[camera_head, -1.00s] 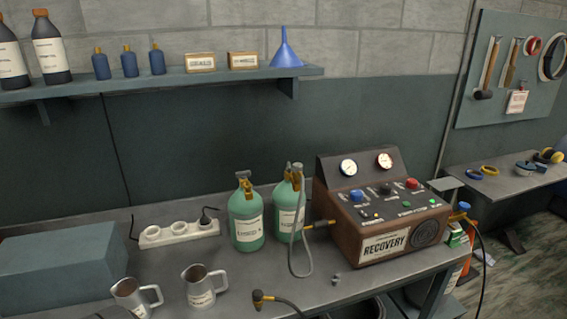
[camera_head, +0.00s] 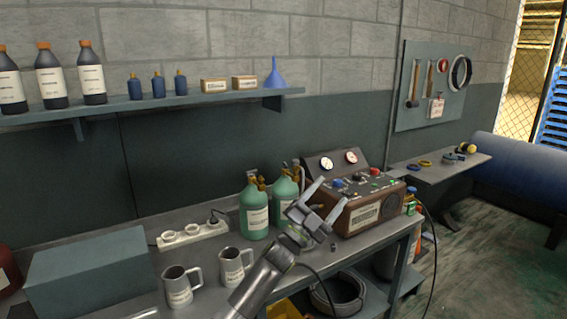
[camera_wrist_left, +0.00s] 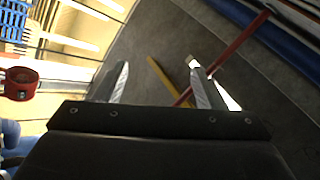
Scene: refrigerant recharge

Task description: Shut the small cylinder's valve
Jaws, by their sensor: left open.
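Two green cylinders with brass valves stand side by side on the bench, the left cylinder (camera_head: 254,212) and the right cylinder (camera_head: 285,193). I cannot tell for sure which is the small one. My left gripper (camera_head: 327,199) is open and empty, in front of the recovery machine (camera_head: 368,212) and to the right of the cylinders in the picture. It hides part of the machine's left side. In the left wrist view its two fingers (camera_wrist_left: 160,84) are spread with nothing held between them, and no cylinder shows. My right gripper is not in view.
A power strip (camera_head: 192,235) and a grey-green box (camera_head: 92,274) are to the left. A shelf (camera_head: 150,104) with bottles and a blue funnel (camera_head: 275,74) hangs above.

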